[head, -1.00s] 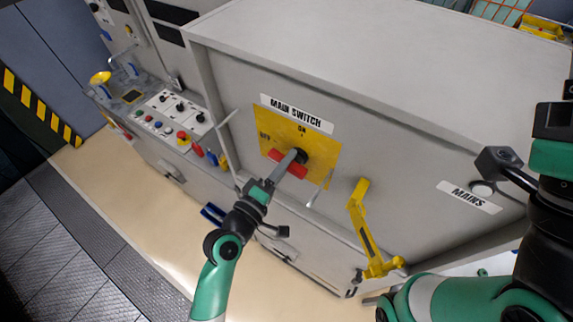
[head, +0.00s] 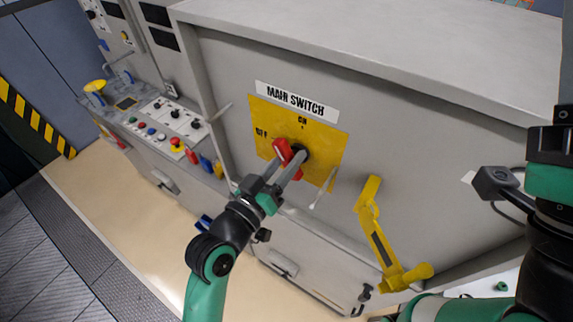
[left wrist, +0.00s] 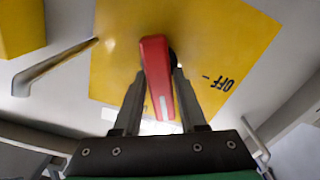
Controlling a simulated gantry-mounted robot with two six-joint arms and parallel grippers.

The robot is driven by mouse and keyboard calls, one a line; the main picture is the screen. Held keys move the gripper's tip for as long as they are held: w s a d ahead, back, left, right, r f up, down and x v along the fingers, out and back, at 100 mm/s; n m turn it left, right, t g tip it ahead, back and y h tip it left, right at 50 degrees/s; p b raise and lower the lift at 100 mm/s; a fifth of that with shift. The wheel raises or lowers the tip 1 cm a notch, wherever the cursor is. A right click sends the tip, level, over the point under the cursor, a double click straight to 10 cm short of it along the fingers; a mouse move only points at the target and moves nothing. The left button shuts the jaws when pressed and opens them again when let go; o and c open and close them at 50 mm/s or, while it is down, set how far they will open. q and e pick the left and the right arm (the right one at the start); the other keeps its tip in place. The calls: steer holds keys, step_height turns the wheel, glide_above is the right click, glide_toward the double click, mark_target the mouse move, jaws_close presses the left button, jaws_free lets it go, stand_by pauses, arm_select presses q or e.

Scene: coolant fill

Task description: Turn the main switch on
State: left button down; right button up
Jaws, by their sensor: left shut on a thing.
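The main switch has a red handle (head: 282,151) on a dark hub, on a yellow plate (head: 328,142) marked OFF and ON below the MAIN SWITCH label (head: 296,101). My left gripper (head: 292,170) is shut on the red handle. The handle is tilted, and its upper end points between the OFF and ON marks. In the left wrist view the handle (left wrist: 156,72) lies between the two fingers (left wrist: 156,100), with the OFF mark to its right; ON is hidden there. My right arm shows at the right, but its fingertips are not visible.
A yellow lever (head: 380,235) sits on the cabinet front (head: 400,130), right of and below the switch plate. A thin metal handle (head: 325,186) stands close to the plate's lower right. A control panel (head: 172,118) with buttons is at the left. The floor at lower left is clear.

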arm_select(q)
steer(key=m+b, duration=0.2)
steer(key=m, duration=0.3)
steer(key=shift+s+d+f+b, duration=0.15)
steer(key=shift+d+f+b, duration=0.1)
steer(key=shift+b, duration=0.15)
steer(key=c, duration=0.6)
jaws_free()
steer(key=shift+r, duration=0.1)
steer(key=shift+r, duration=0.1)
